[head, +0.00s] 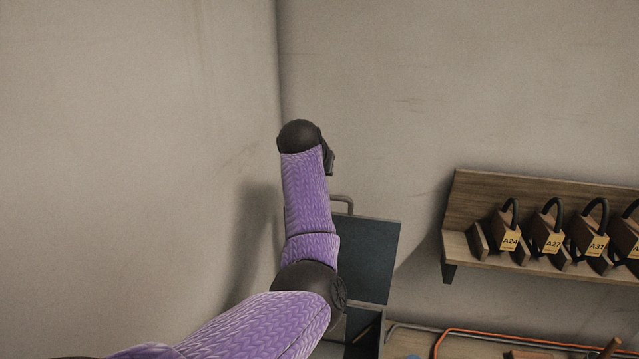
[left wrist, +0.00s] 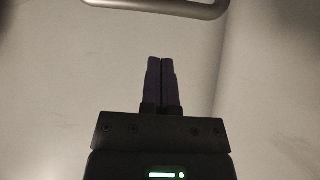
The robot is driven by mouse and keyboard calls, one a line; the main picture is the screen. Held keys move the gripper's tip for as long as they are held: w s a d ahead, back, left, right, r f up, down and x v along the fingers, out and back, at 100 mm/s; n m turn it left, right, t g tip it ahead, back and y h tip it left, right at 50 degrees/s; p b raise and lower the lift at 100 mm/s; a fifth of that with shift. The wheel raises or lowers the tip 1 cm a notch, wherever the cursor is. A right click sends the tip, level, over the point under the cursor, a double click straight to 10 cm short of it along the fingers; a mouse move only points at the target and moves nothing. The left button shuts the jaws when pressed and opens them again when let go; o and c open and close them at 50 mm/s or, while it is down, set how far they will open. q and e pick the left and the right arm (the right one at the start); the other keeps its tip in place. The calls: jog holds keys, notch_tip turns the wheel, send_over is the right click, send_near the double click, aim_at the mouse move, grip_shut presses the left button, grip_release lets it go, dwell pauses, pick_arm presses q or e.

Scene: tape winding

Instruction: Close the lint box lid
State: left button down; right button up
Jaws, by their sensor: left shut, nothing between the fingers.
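The lint box lid (head: 368,260) is a dark blue-grey panel. It stands raised, tilted up at the back of the box, with a metal handle (head: 343,200) on its upper edge. The lint box (head: 367,325) is below it, mostly hidden by my left arm; part of its open inside shows. My left gripper (left wrist: 160,62) is shut and empty, its two fingers side by side. The handle also shows at the top of the left wrist view (left wrist: 155,10), apart from the fingertips. In the head view my arm hides most of this gripper. My right gripper is in neither view.
An orange cable (head: 480,333) runs along the bench at the lower right. Walls meet in a corner behind my left arm.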

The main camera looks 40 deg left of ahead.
pick_arm(q)
notch_tip(320, 180, down, 4)
jog(key=shift+f+p, duration=0.1)
jog(key=shift+p, duration=1)
jog(key=shift+a, duration=0.1)
